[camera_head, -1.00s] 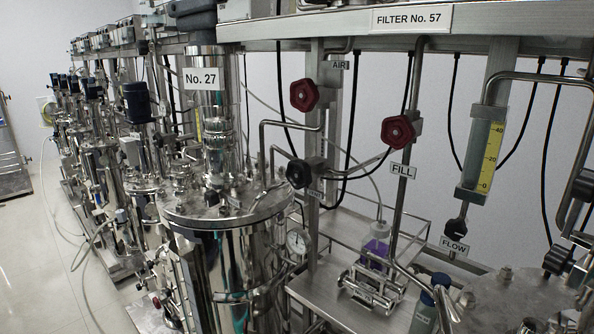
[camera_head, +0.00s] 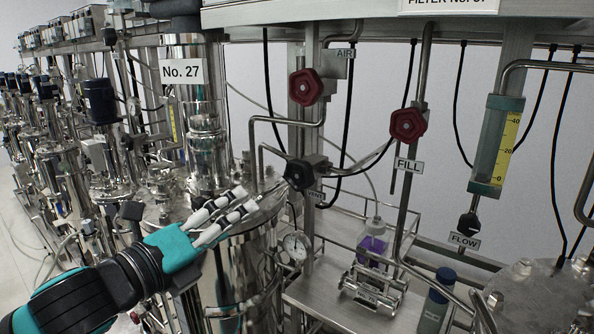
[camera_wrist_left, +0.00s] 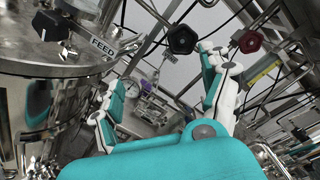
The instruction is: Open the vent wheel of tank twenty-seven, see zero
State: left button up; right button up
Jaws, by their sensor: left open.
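Tank No. 27 (camera_head: 236,262) is a shiny steel vessel with its number plate (camera_head: 182,72) on the column above the lid. The black vent wheel (camera_head: 303,173) sits to the right of the lid, with a partly hidden VENT label (camera_head: 316,196) beside it. A black wheel also shows in the left wrist view (camera_wrist_left: 182,39), ahead of the fingers. A round dial gauge (camera_head: 295,248) is on the tank's right side; its reading is too small to tell. My left gripper (camera_head: 246,200) is open and empty, left of the vent wheel and apart from it. My right gripper is out of view.
Red wheels for AIR (camera_head: 306,87) and FILL (camera_head: 408,124) hang above and to the right of the vent wheel. A flow tube (camera_head: 496,145) is farther right. A bottle of purple liquid (camera_head: 373,245) stands on the steel bench. Bent pipes run close around the vent wheel.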

aim_at(294, 173)
pick_arm(q)
notch_tip(294, 173, up, 4)
jog(key=s+f+m+h, duration=0.1)
jog(key=s+m, duration=0.2)
jog(key=p+x, duration=0.4)
jog(key=x, duration=1.3)
jog(key=shift+r, duration=0.1)
jog(key=shift+w+d, duration=0.3)
jog(key=shift+w, duration=0.05)
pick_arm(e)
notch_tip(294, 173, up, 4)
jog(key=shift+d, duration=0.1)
pick_arm(q)
jog(key=shift+c, duration=0.8)
jog(key=c, duration=1)
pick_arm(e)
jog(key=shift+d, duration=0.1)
